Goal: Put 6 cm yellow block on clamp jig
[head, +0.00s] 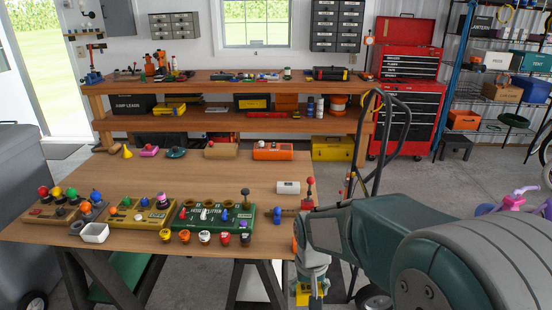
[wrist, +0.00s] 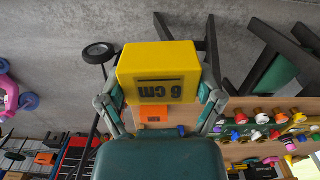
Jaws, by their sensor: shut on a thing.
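The 6 cm yellow block (wrist: 158,72), marked "6 cm", is held between the two fingers of my gripper (wrist: 160,92) in the wrist view. The fingers press on its left and right sides. In the head view, the block (head: 309,297) shows low at the bottom edge, below my gripper (head: 311,282), just off the right front corner of the wooden table (head: 200,175). A red-knobbed upright device (head: 309,192) stands at the table's right edge and may be the clamp jig. I cannot tell for sure, and my arm hides part of that corner.
Several button and lever panels, such as the green one (head: 214,216), fill the table's front left. A small white box (head: 288,187) sits near the right edge. The table's middle is clear. A hand truck (head: 375,150) stands beyond the table's right side.

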